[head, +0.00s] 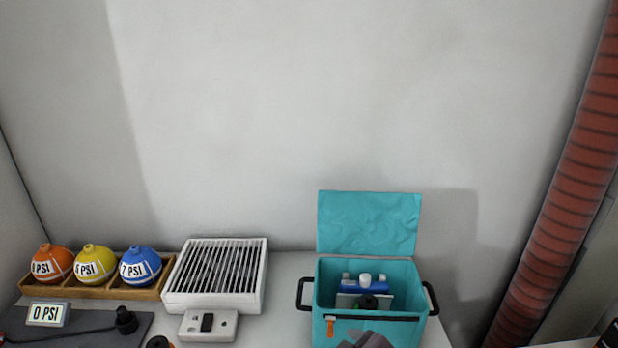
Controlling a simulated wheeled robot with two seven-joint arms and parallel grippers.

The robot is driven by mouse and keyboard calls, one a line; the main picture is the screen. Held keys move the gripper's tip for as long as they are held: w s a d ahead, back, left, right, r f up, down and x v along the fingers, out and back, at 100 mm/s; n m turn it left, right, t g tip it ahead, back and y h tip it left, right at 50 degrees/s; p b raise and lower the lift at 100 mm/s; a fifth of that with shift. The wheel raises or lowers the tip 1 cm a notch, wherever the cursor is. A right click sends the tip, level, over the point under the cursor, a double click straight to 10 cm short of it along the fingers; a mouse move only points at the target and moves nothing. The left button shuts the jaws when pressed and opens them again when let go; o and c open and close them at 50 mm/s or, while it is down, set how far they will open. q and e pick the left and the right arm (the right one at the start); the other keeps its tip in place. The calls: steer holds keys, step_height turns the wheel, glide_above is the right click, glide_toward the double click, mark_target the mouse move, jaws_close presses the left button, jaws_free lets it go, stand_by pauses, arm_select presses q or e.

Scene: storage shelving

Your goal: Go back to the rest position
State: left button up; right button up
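Neither of my grippers can be clearly made out in the head view. A dark grey-brown piece (367,340) shows at the bottom edge, overlapping the front of the teal box (340,329). I cannot tell whether it is part of my own arm or a separate object. A black piece (610,335) is cut off at the lower right corner, and I cannot tell what it is.
The teal box's lid (369,224) stands open; blue and white items (365,285) are inside. A white slatted unit (215,275) stands left of it. A wooden tray (95,291) holds orange, yellow and blue balls. A red ribbed duct (565,200) rises at right.

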steer(key=s+d+f+m+g+h, duration=0.2)
steer(key=s+d+f+m+g, duration=0.1)
steer(key=s+d+f+m, duration=0.25)
steer(key=s+d+f+m+g+h, duration=0.25)
steer(key=s+d+f, duration=0.25)
steer(key=s+d, duration=0.3)
step_height(320, 180, down, 28)
steer(key=d+g, duration=0.1)
steer(key=s+d+f, duration=0.1)
steer(key=s+f, duration=0.9)
steer(key=s+d+f+g, duration=0.1)
steer(key=s+d+f, duration=0.1)
steer(key=s+f, duration=0.7)
steer(key=shift+s+d+f+n, duration=0.3)
steer(key=shift+s+f, duration=0.1)
steer(key=shift+f, duration=0.15)
steer(key=shift+g, duration=0.25)
